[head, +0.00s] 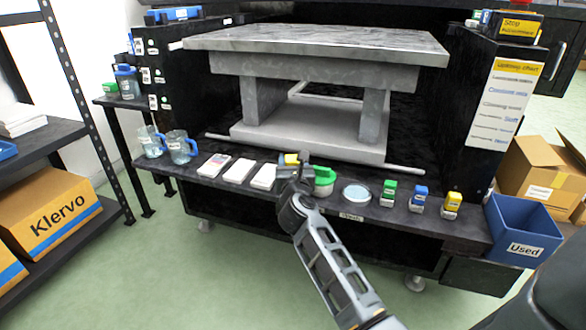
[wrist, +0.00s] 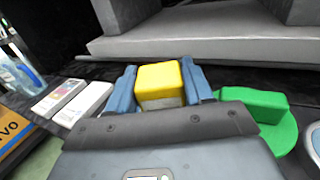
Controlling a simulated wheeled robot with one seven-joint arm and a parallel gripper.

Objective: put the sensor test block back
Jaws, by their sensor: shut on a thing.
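My gripper (wrist: 168,88) is shut on a yellow-topped block (wrist: 158,82), with one blue-grey finger on each side of it. A pale lower part of the block shows below the yellow. In the head view, the yellow block (head: 291,158) is at the end of my arm, over the middle of the dark front shelf (head: 213,180). Its underside is hidden, so I cannot tell whether it touches the shelf. No label on the block is readable.
A blue "Used" bin (head: 522,232) is far right. A grey press (head: 315,85) stands behind.

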